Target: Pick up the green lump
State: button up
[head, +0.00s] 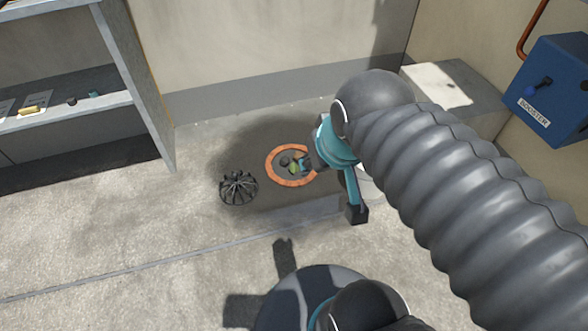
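The green lump (294,168) is small and lies on the roof floor inside an orange ring (270,172). A dark grey lump (285,161) lies just to its left. My gripper (332,188) reaches down from the right. Its teal fingers with dark tips are spread wide and nothing shows between them. One fingertip appears close to the right of the green lump and covers part of the ring. I cannot tell its height above the floor or whether it touches anything.
A black wire cage-like dome (238,187) stands left of the ring. A grey shelf unit (130,85) with small items is at the left. A pale block (440,84) and a blue booster box (556,90) are at the right. Floor at the lower left is clear.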

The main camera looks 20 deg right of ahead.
aim_at(293, 168)
jog(key=k, duration=0.6)
jog(key=u, duration=0.6)
jog(key=i, duration=1.1)
jog(key=z, duration=0.15)
